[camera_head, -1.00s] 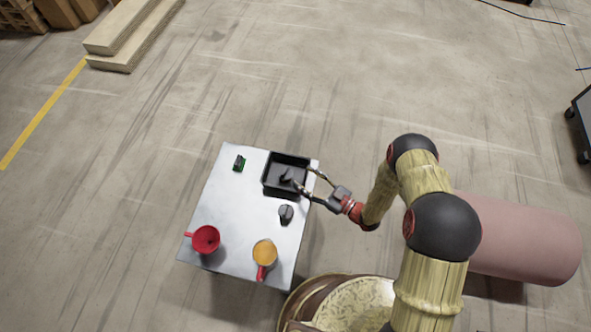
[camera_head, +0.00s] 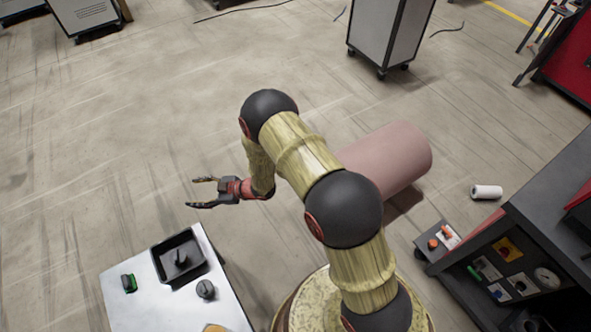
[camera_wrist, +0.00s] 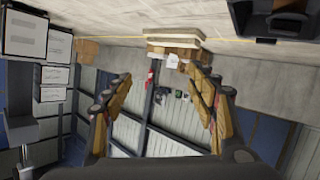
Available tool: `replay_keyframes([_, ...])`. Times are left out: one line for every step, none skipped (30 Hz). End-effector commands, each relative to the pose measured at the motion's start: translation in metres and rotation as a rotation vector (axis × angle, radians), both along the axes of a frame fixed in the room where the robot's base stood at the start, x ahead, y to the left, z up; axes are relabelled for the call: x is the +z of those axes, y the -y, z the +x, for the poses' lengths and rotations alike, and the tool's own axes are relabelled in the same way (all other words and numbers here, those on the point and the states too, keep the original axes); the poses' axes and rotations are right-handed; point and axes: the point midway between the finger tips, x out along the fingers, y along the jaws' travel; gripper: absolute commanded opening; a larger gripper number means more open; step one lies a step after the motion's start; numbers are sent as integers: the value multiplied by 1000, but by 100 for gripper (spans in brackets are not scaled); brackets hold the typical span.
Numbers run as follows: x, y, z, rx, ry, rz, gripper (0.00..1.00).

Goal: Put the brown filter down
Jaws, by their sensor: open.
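I see no thing that I can clearly tell as the brown filter. My gripper (camera_head: 199,192) is open and empty, its two fingers apart over bare floor beyond the table's far edge. Its spread fingers also show in the wrist view (camera_wrist: 163,92), with nothing between them. A black tray (camera_head: 160,249) stands on the white table (camera_head: 138,304), with a dark upright piece (camera_head: 181,258) inside. A dark rounded object (camera_head: 206,289) sits just in front of the tray, and a black and green object (camera_head: 129,283) lies to its left.
An orange-brown item (camera_head: 213,328) is cut off at the bottom edge. A pink cylinder (camera_head: 385,165) lies behind my arm. A dark workbench (camera_head: 555,220) with shelved parts stands at right, a white roll (camera_head: 486,192) on the floor beside it. The floor left of my gripper is clear.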

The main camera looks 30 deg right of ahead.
Motion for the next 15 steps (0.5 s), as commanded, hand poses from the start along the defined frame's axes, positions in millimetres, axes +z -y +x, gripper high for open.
replay_keyframes([24,10,20,-41,13,-42,57])
replay_keyframes([35,17,29,-68,13,-67,57])
replay_keyframes([50,27,40,-103,13,-99,57])
replay_keyframes([61,35,48,-131,13,-122,57])
replay_keyframes([73,43,55,-160,10,-144,57])
replay_keyframes([89,54,63,-198,8,-173,57])
replay_keyframes([101,63,68,-227,3,-191,57])
replay_keyframes([113,71,72,-257,-1,-210,57])
replay_keyframes([130,83,77,-296,-7,-233,57])
replay_keyframes([143,92,80,-325,-14,-250,57])
replay_keyframes([155,101,81,-355,-20,-266,57])
replay_keyframes([172,113,82,-394,-29,-285,57])
replay_keyframes([184,122,82,-424,-37,-297,57])
replay_keyframes([197,131,81,-453,-46,-311,57])
replay_keyframes([213,143,78,-492,-60,-324,57])
